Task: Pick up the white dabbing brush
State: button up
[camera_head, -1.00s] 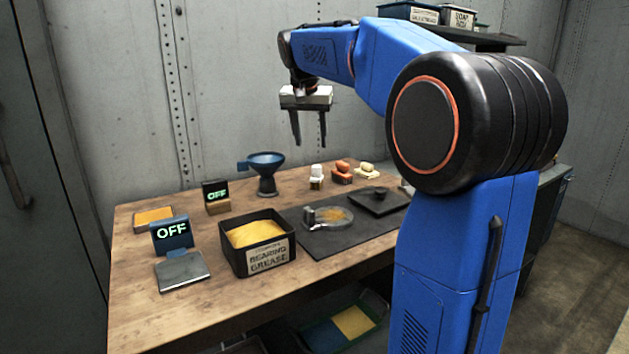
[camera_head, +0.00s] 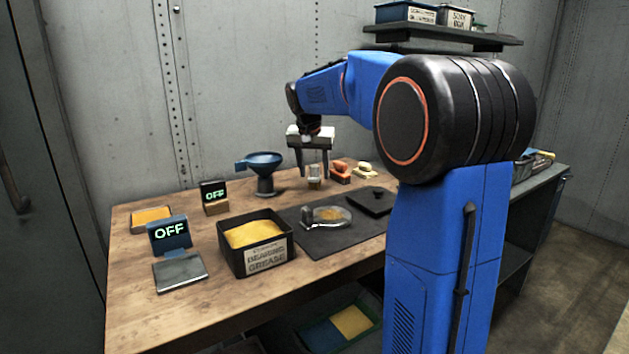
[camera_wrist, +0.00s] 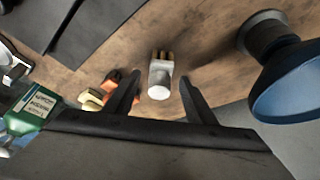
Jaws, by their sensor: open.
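The white dabbing brush (camera_wrist: 160,77) stands on the wooden table, with a round white top and tan bristles. In the wrist view it lies between the two spread fingers of my gripper (camera_wrist: 158,95), with a gap on each side. In the head view my gripper (camera_head: 313,176) points down over the brush (camera_head: 314,179), its fingers on either side; the brush's white top is partly hidden there. My gripper is open and holds nothing.
An orange brush (camera_head: 340,170) and a cream brush (camera_head: 365,170) stand just right of it. A blue funnel (camera_head: 264,164) on a stand is to the left. A dark mat (camera_head: 310,240) with a dish (camera_head: 328,216) lies in front, beside a grease tub (camera_head: 253,243).

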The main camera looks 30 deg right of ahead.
aim_at(314, 166)
jog(key=shift+w+d+f, duration=0.1)
jog(key=shift+f, duration=0.2)
jog(key=shift+c, duration=0.6)
grip_shut()
notch_tip(314, 166, up, 10)
jog(key=shift+r, duration=0.1)
